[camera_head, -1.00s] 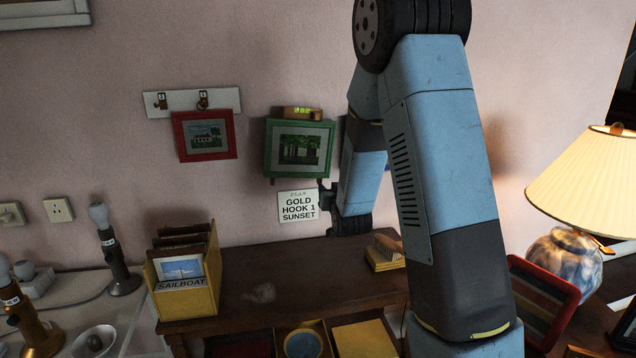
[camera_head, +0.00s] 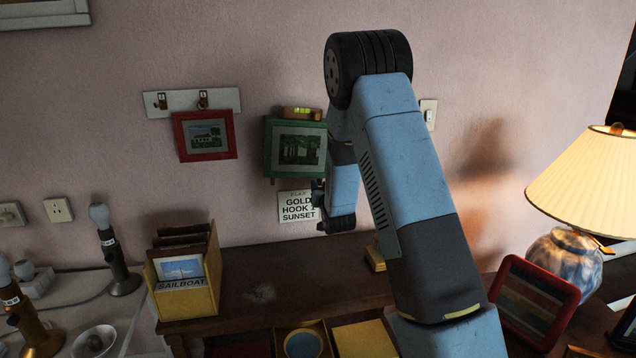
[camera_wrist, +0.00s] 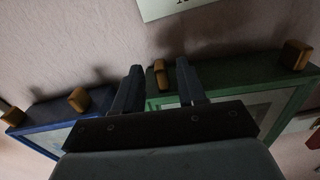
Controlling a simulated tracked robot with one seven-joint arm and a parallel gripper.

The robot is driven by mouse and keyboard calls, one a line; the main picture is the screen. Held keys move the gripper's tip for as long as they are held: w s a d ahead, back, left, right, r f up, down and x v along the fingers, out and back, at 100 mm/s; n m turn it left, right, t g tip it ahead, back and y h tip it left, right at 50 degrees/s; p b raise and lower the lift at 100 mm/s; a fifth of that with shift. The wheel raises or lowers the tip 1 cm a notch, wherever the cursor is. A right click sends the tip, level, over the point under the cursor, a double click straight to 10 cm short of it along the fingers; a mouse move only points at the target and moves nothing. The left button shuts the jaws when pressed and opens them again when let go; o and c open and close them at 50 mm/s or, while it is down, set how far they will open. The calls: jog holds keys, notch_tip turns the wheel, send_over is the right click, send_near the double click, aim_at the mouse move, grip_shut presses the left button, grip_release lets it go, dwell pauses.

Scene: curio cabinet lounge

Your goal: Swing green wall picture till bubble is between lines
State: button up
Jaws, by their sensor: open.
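The green-framed picture (camera_head: 268,150) hangs on the wall, its right side hidden by my arm. A small level with a yellow-green vial (camera_head: 302,113) sits on its top edge; the bubble and lines are too small to read. In the wrist view the green frame (camera_wrist: 235,75) is at right, with wooden pegs (camera_wrist: 160,75) (camera_wrist: 296,54) along its edge. My gripper (camera_head: 318,194) is at the picture's lower right corner. In the wrist view my open gripper (camera_wrist: 161,88) has one peg between its fingers, seemingly nearer the right finger; contact cannot be told.
A blue-framed picture (camera_wrist: 60,122) with pegs is close at left in the wrist view. A red-framed picture (camera_head: 178,140) hangs left of the green one. A "GOLD HOOK 1 SUNSET" card (camera_head: 294,207) is below. A desk (camera_head: 240,290) holds a sailboat box (camera_head: 190,302).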

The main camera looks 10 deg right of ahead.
jog(key=shift+w, duration=2.55)
grip_shut()
